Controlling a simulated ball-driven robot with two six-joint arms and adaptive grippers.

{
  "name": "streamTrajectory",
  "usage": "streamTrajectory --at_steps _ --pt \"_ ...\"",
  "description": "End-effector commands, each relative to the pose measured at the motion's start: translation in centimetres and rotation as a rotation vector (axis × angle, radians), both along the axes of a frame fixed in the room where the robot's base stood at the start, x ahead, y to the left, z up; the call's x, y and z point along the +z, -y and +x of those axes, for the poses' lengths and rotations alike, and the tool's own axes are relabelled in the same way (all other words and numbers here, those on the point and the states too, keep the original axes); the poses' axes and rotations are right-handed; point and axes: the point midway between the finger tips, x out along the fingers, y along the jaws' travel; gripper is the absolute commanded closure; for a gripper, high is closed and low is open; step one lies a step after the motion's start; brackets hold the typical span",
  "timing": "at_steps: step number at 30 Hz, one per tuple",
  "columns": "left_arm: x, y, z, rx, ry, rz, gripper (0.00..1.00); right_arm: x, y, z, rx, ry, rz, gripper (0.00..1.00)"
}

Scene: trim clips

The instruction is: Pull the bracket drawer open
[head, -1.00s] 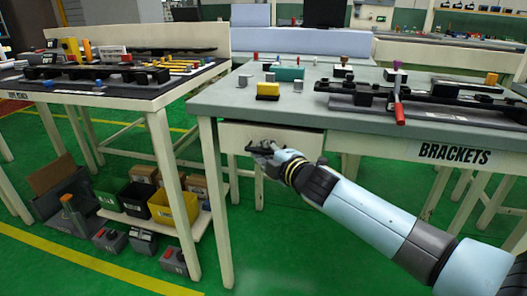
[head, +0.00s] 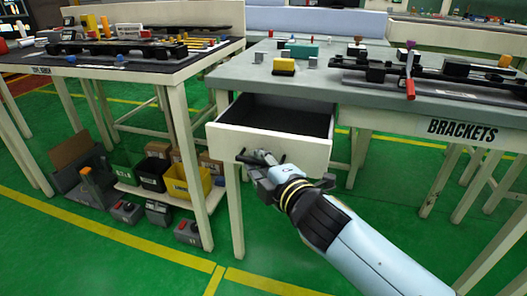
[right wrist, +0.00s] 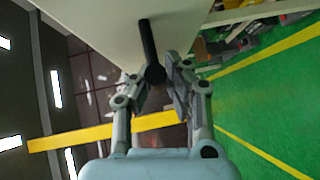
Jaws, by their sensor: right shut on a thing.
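The bracket drawer (head: 270,146) is a cream-white front with a dark interior, under the grey-topped table marked BRACKETS. It stands open, pulled out from the table, and its visible inside looks empty. Its dark bar handle (head: 247,158) runs across the front; it also shows in the right wrist view (right wrist: 148,42). My right gripper (head: 262,162) is at the handle, its fingers on either side of the bar and shut on it. In the right wrist view, the fingers (right wrist: 156,84) close around the handle's near end. My left gripper is not in view.
The BRACKETS table (head: 225,78) carries a yellow-and-black block (head: 284,67), a teal block and a long dark rail with a red-handled tool (head: 410,88). Another bench (head: 185,68) stands at left, with bins (head: 193,184) below. The green floor before the drawer is free.

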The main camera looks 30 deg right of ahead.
Motion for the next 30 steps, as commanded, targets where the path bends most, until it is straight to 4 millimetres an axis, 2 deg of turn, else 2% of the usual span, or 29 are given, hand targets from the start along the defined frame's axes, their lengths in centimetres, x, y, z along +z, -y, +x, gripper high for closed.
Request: streamTrajectory --at_steps 12,13,19,26,30 --pt "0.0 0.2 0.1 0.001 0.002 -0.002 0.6 0.4 -0.5 -0.2 0.002 0.01 0.003 1.0" --pt "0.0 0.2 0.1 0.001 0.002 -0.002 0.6 0.4 -0.5 -0.2 0.002 0.01 0.003 0.88" --pt "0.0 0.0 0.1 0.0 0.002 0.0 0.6 0.3 -0.4 -0.2 0.002 0.007 0.002 0.64" --pt "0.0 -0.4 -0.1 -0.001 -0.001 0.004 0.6 0.2 -0.4 -0.3 0.001 0.004 0.001 0.64" --pt "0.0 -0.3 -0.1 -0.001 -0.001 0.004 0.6 0.2 -0.5 -1.5 0.001 0.001 -0.001 0.64"
